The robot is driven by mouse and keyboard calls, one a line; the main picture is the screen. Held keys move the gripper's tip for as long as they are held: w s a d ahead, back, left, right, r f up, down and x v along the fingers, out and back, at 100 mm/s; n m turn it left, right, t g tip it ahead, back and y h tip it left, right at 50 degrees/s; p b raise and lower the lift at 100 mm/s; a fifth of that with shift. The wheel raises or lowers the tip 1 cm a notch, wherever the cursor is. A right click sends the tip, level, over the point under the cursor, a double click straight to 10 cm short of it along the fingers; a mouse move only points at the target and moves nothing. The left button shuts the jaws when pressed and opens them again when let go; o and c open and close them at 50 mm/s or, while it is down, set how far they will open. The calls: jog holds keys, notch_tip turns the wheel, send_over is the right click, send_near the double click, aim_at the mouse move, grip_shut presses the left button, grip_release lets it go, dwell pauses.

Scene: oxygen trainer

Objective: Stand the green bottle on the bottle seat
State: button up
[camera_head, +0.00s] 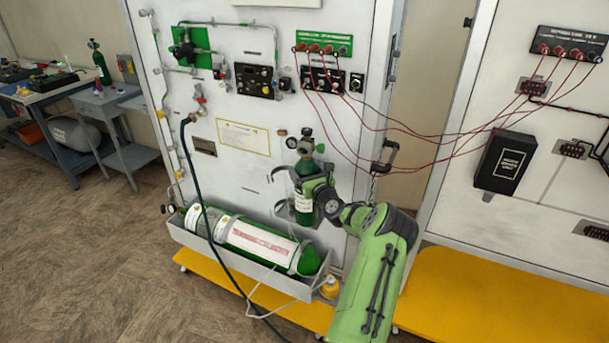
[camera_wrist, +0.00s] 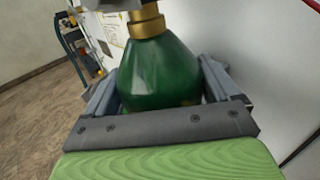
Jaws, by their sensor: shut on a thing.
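The green bottle (camera_head: 305,206) is upright in front of the white panel, with a valve and gauge on top and a white label on its body. My gripper (camera_head: 300,182) is shut around its upper body. In the wrist view the bottle's green shoulder and brass neck (camera_wrist: 163,75) stand between my two fingers (camera_wrist: 160,100). A grey bracket (camera_head: 283,207) shows beside and behind the bottle's lower part; I cannot tell whether it is the bottle seat or whether the bottle rests on it. My gripper and arm hide part of the bottle's right side.
A large green and white cylinder (camera_head: 262,246) lies in a grey tray (camera_head: 240,268) below. A dark hose (camera_head: 205,215) hangs down the panel's left part. Red cables (camera_head: 400,140) cross between the two panels. Yellow platforms (camera_head: 480,290) stand at floor level. A workbench with another green bottle (camera_head: 100,65) is far left.

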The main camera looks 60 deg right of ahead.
jog(key=shift+w+d+r+b, duration=0.2)
jog(key=shift+d+b, duration=0.15)
jog(key=shift+d, duration=0.5)
jog(key=shift+w+d+r+b, duration=0.15)
jog(key=shift+d+b, duration=0.15)
jog(key=shift+d, duration=0.5)
jog(key=shift+s+f+b, duration=0.2)
jog(key=shift+f+b, duration=0.1)
jog(key=shift+f, duration=0.45)
jog(key=o, duration=1.8)
jog(key=shift+a, duration=0.1)
jog(key=p+v, duration=0.1)
jog(key=v, duration=1.4)
jog(key=shift+s+a, duration=0.25)
jog(key=shift+w, duration=0.1)
